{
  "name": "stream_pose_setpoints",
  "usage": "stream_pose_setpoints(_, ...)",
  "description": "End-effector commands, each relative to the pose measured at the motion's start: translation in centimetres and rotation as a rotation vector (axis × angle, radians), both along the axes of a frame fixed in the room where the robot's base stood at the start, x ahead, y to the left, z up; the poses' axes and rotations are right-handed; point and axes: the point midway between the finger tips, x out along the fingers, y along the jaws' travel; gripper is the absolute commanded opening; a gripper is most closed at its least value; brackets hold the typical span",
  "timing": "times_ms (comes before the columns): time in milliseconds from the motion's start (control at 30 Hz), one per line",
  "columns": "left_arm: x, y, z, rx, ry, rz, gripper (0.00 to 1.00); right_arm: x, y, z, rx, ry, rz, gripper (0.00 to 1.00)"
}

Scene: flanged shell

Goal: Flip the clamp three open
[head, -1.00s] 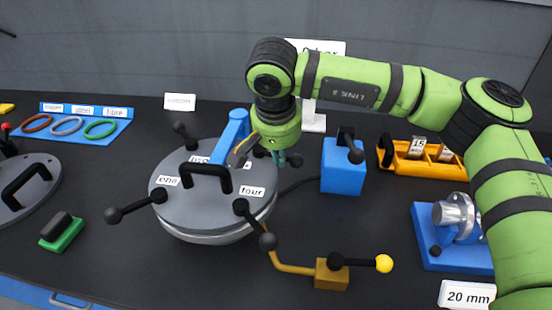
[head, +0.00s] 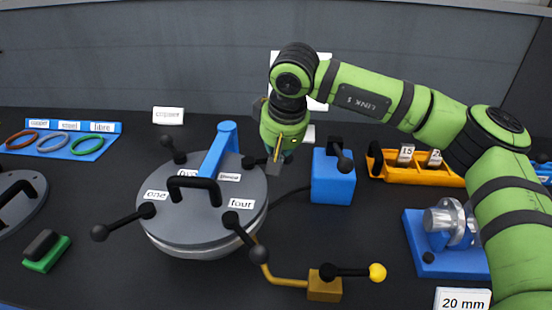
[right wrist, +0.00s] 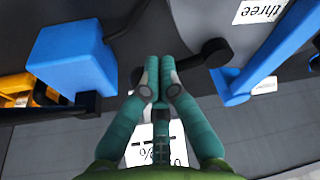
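The flanged shell (head: 160,236) has a round grey lid with a black handle and black clamp levers around its rim. Clamp three's lever (right wrist: 203,54) is at the lid's back right; in the right wrist view its label "three" (right wrist: 260,11) shows beside it. My right gripper (head: 277,158) points down beside that back right rim. In the right wrist view my right gripper (right wrist: 160,66) has its teal fingertips together, with the lever running behind them and its dark end showing to the left. Whether they touch cannot be told. My left gripper is out of view.
A blue box with a black lever (head: 333,180) stands close right of the gripper. A blue arm (head: 218,150) rises over the lid's back. Levers one (head: 122,221) and four (head: 246,238) stick out in front. A yellow-knobbed fixture (head: 325,285) stands at front right.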

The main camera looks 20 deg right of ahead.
Motion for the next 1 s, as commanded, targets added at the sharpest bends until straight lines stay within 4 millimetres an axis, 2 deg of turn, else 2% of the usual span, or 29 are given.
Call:
stream_pose_setpoints(167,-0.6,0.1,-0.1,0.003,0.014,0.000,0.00,0.3,-0.3,-0.5,-0.002,0.012,0.074,0.00)
stream_pose_setpoints(500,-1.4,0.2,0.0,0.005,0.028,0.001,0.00,0.9,-0.5,-0.5,-0.004,0.010,0.068,0.00)
stream_pose_setpoints(1000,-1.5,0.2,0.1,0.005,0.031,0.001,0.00,1.8,-0.6,-0.2,-0.001,0.005,0.069,0.00)
